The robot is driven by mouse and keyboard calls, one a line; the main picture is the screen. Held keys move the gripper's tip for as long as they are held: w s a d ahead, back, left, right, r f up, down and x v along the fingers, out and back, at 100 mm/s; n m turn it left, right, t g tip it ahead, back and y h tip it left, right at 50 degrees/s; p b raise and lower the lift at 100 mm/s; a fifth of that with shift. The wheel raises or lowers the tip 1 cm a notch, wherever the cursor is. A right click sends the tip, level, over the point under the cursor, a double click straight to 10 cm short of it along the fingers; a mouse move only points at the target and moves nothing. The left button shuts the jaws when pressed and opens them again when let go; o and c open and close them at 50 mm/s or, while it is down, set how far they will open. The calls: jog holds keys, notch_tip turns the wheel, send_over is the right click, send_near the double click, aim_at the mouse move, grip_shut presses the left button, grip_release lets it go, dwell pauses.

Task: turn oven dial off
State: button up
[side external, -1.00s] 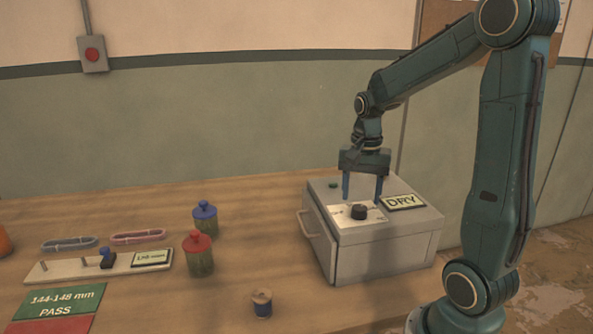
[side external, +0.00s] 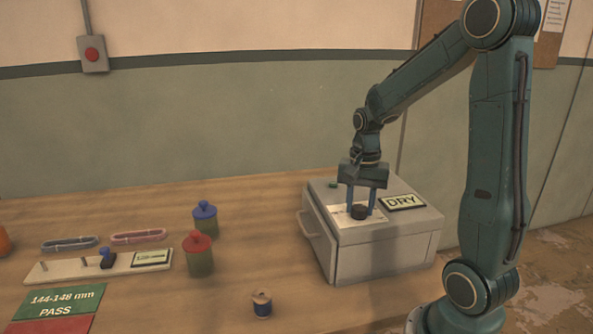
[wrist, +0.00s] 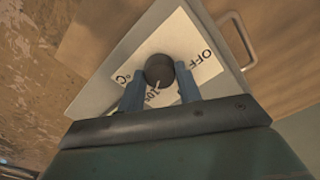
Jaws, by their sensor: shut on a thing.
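The oven (side external: 385,254) is a grey box on the wooden table, with a handled door on its left side. Its black round dial (side external: 359,212) sits on a white plate on top. In the wrist view the dial (wrist: 159,71) has a white pointer line toward a "105" mark; "OFF" is printed at the plate's right part. My gripper (side external: 360,211) points straight down over the oven, its two blue fingers shut on the dial from either side. The fingers also show in the wrist view (wrist: 160,85).
A "DRY" sign (side external: 403,202) and a small green button (side external: 333,184) are on the oven top near my gripper. A red-lidded jar (side external: 198,255), a blue-lidded jar (side external: 205,217) and a spool (side external: 262,303) stand left of the oven.

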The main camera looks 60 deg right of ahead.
jog(key=shift+n, duration=0.5)
jog(key=n, duration=1.2)
jog(key=shift+n, duration=0.3)
jog(key=n, duration=1)
jog(key=shift+n, duration=0.3)
jog(key=o, duration=1)
jog(key=shift+r, duration=0.1)
